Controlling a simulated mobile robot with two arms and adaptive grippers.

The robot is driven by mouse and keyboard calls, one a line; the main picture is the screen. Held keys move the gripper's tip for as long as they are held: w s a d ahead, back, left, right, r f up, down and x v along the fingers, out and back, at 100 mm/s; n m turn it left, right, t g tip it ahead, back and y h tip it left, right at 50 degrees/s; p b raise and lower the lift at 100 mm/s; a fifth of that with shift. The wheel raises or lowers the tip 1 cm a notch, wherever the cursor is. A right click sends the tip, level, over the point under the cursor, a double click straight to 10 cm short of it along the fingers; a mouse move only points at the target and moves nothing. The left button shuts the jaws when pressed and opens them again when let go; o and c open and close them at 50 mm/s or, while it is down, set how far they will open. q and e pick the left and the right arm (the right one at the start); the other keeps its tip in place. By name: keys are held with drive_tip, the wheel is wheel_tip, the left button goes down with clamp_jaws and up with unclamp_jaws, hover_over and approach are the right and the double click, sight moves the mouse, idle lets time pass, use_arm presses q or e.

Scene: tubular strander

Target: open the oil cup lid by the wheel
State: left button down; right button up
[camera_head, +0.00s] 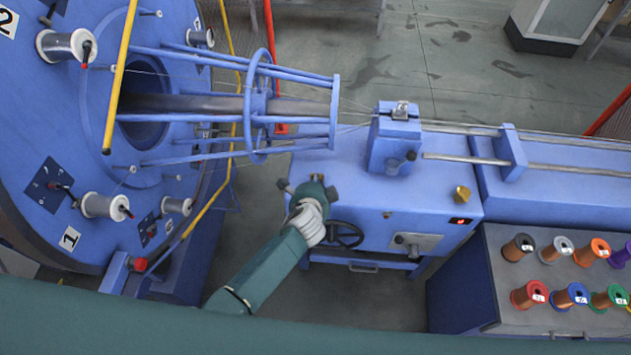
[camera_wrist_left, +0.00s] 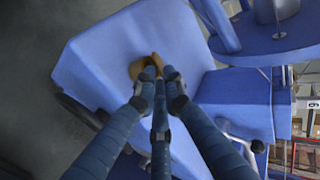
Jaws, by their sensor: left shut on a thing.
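In the left wrist view, a brass-coloured oil cup lid (camera_wrist_left: 138,68) sits on a blue machine surface. The fingertips of my left gripper (camera_wrist_left: 157,76) are closed together on it. In the head view my left gripper (camera_head: 312,188) is at the left front corner of the blue machine housing, just above and left of the dark handwheel (camera_head: 346,236). The gripper and hand hide the oil cup there, so I cannot tell how far the lid is raised. My right gripper is not in view.
A second brass piece (camera_head: 462,194) stands on the housing's right side. A lever plate (camera_head: 416,243) is on the housing's front. The blue strander cage (camera_head: 262,100) is behind my gripper, and a spool table (camera_head: 500,315) is at the right.

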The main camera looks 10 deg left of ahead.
use_arm(q)
drive_tip(key=shift+a, duration=0.15)
drive_tip(key=c, duration=1.8)
unclamp_jaws()
drive_tip(key=shift+f, duration=0.1)
drive_tip(key=shift+c, duration=0.2)
drive_tip(key=v, duration=1.2)
drive_tip(key=shift+w, duration=0.1)
drive_tip(key=shift+c, duration=0.3)
